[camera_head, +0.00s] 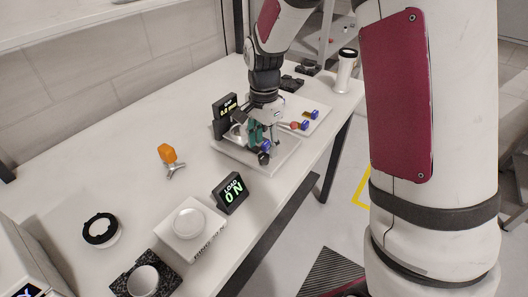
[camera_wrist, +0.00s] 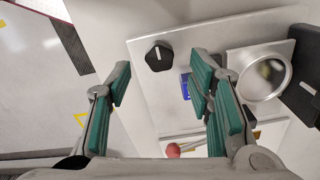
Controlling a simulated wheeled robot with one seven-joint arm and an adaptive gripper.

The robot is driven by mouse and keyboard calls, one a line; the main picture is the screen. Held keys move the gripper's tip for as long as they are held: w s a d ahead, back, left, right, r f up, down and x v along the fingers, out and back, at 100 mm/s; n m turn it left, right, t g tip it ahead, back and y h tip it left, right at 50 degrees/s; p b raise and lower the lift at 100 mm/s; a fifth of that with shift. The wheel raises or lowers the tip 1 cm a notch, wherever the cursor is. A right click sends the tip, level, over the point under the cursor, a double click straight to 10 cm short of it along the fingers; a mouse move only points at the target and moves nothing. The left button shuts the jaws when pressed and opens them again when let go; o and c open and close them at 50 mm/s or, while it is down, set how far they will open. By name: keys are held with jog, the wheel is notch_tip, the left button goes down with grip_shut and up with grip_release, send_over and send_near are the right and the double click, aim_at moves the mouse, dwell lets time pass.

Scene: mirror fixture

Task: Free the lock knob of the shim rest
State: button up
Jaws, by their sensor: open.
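A black knob (camera_wrist: 159,56) with a white line lies on a pale metal plate (camera_wrist: 140,82) in the wrist view; in the head view a dark knob (camera_head: 264,158) shows at the plate's front edge. I cannot tell whether it is the shim rest's lock knob. My gripper (camera_wrist: 160,76) has its green-padded fingers spread wide and empty, with the knob showing between and beyond the tips. In the head view my gripper (camera_head: 259,134) is over the plate (camera_head: 272,168). A blue part (camera_wrist: 185,86) is half hidden by the right finger. A round mirror (camera_wrist: 265,76) sits right of it.
A red ball (camera_wrist: 173,150) on a lever is near the bottom of the wrist view. A dark display (camera_head: 226,108) stands behind the gripper. A load display (camera_head: 230,192) reading 0 N, a white box (camera_head: 190,229) and an orange-topped stand (camera_head: 168,155) are on the table to the left.

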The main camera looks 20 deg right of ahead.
aim_at(264, 156)
jog(key=shift+f, duration=1.85)
grip_shut()
